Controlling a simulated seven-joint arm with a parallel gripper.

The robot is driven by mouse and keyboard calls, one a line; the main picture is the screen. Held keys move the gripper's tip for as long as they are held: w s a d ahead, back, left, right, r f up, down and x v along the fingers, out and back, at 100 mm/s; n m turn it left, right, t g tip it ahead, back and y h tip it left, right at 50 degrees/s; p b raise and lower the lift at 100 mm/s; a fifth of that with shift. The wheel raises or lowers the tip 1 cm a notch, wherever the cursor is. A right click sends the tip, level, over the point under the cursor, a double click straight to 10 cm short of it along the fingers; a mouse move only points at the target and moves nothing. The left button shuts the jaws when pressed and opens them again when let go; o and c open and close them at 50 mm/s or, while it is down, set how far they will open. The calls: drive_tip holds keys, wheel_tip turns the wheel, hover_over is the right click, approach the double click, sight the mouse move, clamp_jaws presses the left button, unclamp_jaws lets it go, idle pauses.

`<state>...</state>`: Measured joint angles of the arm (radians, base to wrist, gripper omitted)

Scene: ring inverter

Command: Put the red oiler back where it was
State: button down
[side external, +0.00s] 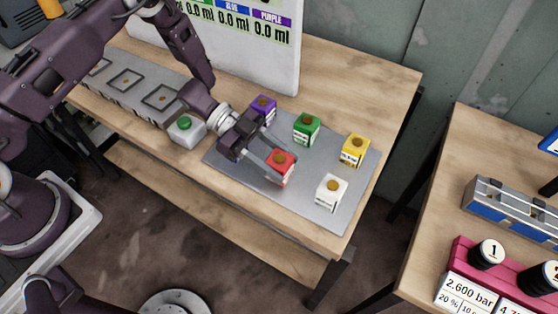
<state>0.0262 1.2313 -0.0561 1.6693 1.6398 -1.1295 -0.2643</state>
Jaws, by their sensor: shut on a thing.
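The red oiler (283,170) is a small red-topped block with a brown cap and a white lower part. It is at the front of the grey plate (308,207). My gripper (270,153) reaches in from the left, nearly level, and is shut on the red oiler. I cannot tell whether the oiler touches the plate or is slightly above it. The lower part of its left side is partly hidden by the fingers.
Purple (263,108), green (306,128), yellow (354,150) and white (332,190) oilers stand around it on the plate. A white box with a green button (186,129) and a strip with square recesses (125,81) lie left. A display board (250,45) stands behind.

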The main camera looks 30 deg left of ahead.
drive_tip(key=shift+f, duration=0.1)
drive_tip(key=c, duration=0.7)
unclamp_jaws()
drive_tip(key=shift+r, duration=0.2)
drive_tip(key=v, duration=1.2)
